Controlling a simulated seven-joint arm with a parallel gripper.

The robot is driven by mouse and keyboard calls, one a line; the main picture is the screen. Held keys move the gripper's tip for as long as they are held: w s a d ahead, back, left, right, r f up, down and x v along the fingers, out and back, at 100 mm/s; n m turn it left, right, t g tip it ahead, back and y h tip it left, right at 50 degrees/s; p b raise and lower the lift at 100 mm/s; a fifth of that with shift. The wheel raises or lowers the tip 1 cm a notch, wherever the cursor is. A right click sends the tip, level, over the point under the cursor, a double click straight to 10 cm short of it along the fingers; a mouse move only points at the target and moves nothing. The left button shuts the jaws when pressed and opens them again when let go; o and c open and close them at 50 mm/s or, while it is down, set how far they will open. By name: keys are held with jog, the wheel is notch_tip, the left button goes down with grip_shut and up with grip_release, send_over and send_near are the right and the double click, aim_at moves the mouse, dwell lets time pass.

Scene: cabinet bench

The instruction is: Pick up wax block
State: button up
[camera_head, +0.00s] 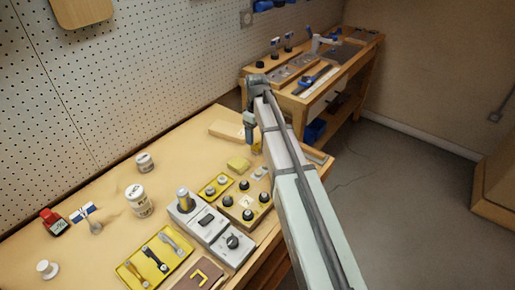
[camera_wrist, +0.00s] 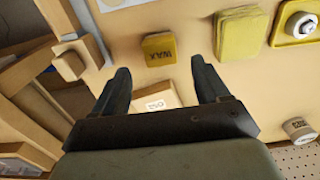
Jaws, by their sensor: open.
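The wax block (camera_wrist: 159,48) is a small yellow block with dark "WAX" lettering. It lies on the wooden bench top in the upper middle of the wrist view. My gripper (camera_wrist: 160,75) is open, with its two dark fingers apart and nothing held between them. In the picture, the block is just above the fingertips, between their lines. In the head view my gripper (camera_head: 250,138) hangs over the far right part of the bench. A small yellow patch beneath it is partly hidden by the gripper, and I cannot tell surely whether it is the wax block.
A larger yellow block (camera_wrist: 238,35) lies right of the wax block. A pale labelled block (camera_wrist: 157,98) shows between my fingers. A wooden piece (camera_wrist: 70,62) is at the left. Switch boxes (camera_head: 205,222), a yellow tool tray (camera_head: 150,265) and jars (camera_head: 138,201) occupy the nearer bench.

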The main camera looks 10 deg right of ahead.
aim_at(258, 143)
jog(key=shift+s+d+f, duration=0.1)
jog(key=shift+s+f, duration=0.05)
jog(key=shift+f, duration=1.25)
jog(key=shift+s+d+f, duration=0.1)
jog(key=shift+s+f, duration=0.05)
jog(key=shift+f, duration=1.25)
jog(key=c, duration=1)
jog(key=shift+c, duration=0.2)
jog(key=shift+r, duration=0.15)
